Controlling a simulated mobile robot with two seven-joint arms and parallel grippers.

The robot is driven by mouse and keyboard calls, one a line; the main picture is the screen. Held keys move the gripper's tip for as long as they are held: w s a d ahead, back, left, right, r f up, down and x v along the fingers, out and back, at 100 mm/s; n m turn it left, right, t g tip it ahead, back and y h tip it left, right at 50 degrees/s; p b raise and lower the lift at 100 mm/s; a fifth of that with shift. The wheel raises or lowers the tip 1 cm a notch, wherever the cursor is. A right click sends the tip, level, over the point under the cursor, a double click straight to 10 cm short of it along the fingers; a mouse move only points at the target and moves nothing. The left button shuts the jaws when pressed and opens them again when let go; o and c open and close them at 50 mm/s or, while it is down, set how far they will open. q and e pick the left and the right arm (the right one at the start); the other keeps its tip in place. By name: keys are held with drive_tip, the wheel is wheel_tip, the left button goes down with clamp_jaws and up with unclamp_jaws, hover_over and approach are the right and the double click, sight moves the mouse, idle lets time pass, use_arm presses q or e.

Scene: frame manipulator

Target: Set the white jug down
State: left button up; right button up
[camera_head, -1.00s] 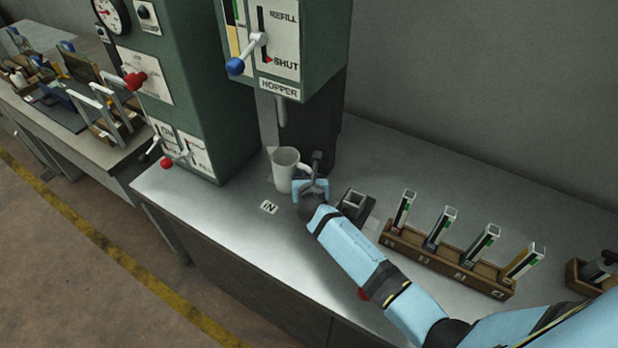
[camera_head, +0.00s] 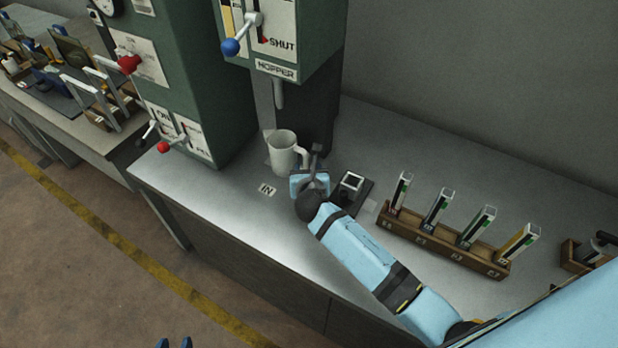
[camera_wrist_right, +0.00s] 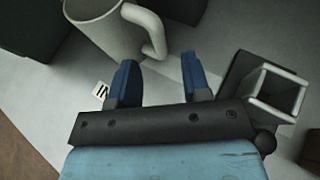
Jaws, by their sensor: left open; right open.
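The white jug (camera_head: 281,150) stands upright on the grey bench below the hopper, its handle towards my right gripper. In the right wrist view the jug (camera_wrist_right: 103,30) is at the top, with its handle (camera_wrist_right: 152,28) just beyond the fingertips. My right gripper (camera_head: 312,178) is open and empty, just in front of the handle. Its two blue fingers (camera_wrist_right: 158,68) are apart with bare bench between them.
The IN label (camera_head: 267,190) lies in front of the jug. A small square-topped holder (camera_head: 351,182) stands close right of my right gripper. A wooden rack (camera_head: 440,240) with several upright tubes is further right. The green hopper (camera_head: 285,35) with its lever overhangs the bench.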

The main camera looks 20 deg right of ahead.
drive_tip(key=v, duration=0.5)
drive_tip(key=shift+s, duration=0.15)
idle(0.3)
